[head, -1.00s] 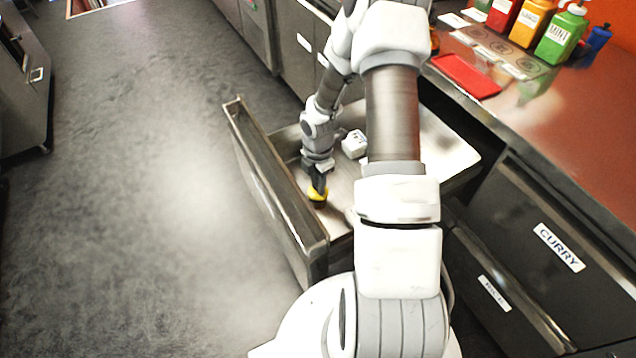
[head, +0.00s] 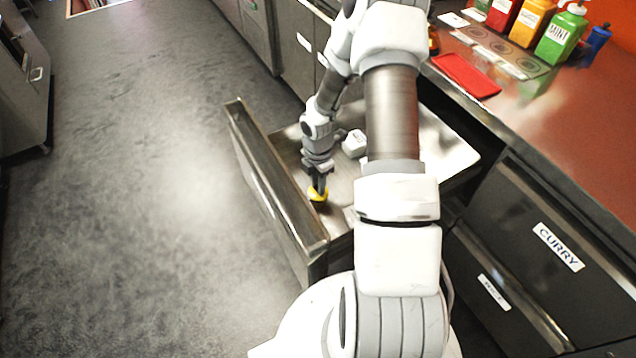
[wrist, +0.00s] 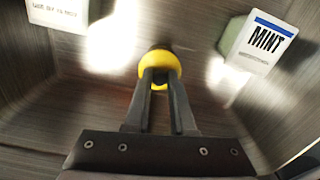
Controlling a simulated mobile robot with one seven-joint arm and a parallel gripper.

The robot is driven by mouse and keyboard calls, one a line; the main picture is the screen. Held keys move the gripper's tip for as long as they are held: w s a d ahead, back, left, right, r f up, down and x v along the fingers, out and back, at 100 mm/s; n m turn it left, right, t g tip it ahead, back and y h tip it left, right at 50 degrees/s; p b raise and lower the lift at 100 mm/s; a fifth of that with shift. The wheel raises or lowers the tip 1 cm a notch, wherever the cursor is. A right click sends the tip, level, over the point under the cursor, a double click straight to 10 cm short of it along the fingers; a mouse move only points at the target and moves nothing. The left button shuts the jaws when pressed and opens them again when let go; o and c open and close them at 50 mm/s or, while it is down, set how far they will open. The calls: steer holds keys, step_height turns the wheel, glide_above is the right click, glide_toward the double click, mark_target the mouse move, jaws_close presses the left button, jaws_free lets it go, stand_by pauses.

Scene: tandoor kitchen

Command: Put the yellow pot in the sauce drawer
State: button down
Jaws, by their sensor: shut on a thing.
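The yellow pot (head: 318,195) is in the open drawer (head: 277,195), near the drawer's front panel. My gripper (head: 318,188) reaches down into the drawer and is shut on the pot. The drawer's own label is not readable from here.
A pale container labelled MINT (wrist: 262,42) and another white labelled one (wrist: 58,14) stand in the drawer. The counter (head: 560,120) with a red tray (head: 466,75) and sauce bottles is on the right. Closed drawers, one labelled CURRY (head: 559,247), are below it.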

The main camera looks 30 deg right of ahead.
steer(key=shift+c, duration=1)
jaws_free()
steer(key=shift+r, duration=0.15)
steer(key=shift+r+p, duration=3.15)
steer(key=shift+r, duration=0.2)
jaws_close()
steer(key=shift+f, duration=0.15)
